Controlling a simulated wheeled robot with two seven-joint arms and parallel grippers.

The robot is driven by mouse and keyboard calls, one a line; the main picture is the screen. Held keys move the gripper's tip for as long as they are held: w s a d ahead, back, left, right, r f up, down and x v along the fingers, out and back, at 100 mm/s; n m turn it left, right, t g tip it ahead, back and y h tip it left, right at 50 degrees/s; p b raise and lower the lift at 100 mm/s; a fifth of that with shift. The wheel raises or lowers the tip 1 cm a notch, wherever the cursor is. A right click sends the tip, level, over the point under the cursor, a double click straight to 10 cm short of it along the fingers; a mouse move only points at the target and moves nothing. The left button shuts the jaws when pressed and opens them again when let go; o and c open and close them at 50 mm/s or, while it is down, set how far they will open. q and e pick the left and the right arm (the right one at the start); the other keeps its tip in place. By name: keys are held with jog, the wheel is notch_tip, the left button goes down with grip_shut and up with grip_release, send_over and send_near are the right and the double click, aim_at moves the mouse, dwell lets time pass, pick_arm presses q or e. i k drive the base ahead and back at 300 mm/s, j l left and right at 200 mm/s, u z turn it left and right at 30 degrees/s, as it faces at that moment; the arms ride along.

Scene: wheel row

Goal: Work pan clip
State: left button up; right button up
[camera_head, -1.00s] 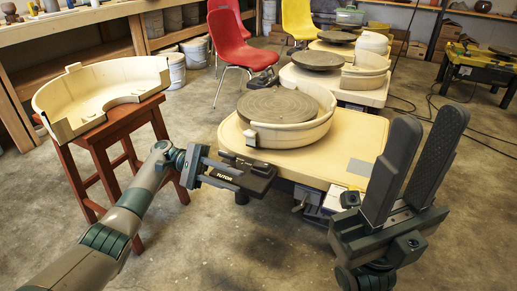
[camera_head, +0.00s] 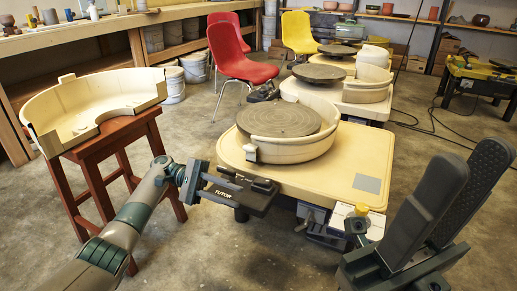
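A cream half splash pan (camera_head: 300,149) curves round the right and front of the grey wheel disc (camera_head: 279,113) on the nearest pottery wheel's cream table (camera_head: 320,182). The other cream half pan (camera_head: 95,98) rests on a red-brown stool (camera_head: 98,143) at left, apart from the wheel. My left gripper (camera_head: 254,190) is by the table's front left edge, below the clip and apart from it; its finger gap is unclear. My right gripper (camera_head: 457,180) is raised at right, with its fingers apart and nothing visible between them.
More wheels (camera_head: 345,88) stand behind in a row. Red (camera_head: 240,62) and yellow (camera_head: 299,35) chairs are at the back. A small yellow-topped part (camera_head: 361,210) is at the table's front right. Cables lie on the floor at right.

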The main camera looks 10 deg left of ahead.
aim_at(250, 150)
jog(key=i+j, duration=0.15)
jog(key=i, duration=0.25)
jog(key=i+j, duration=0.2)
jog(key=i, duration=0.25)
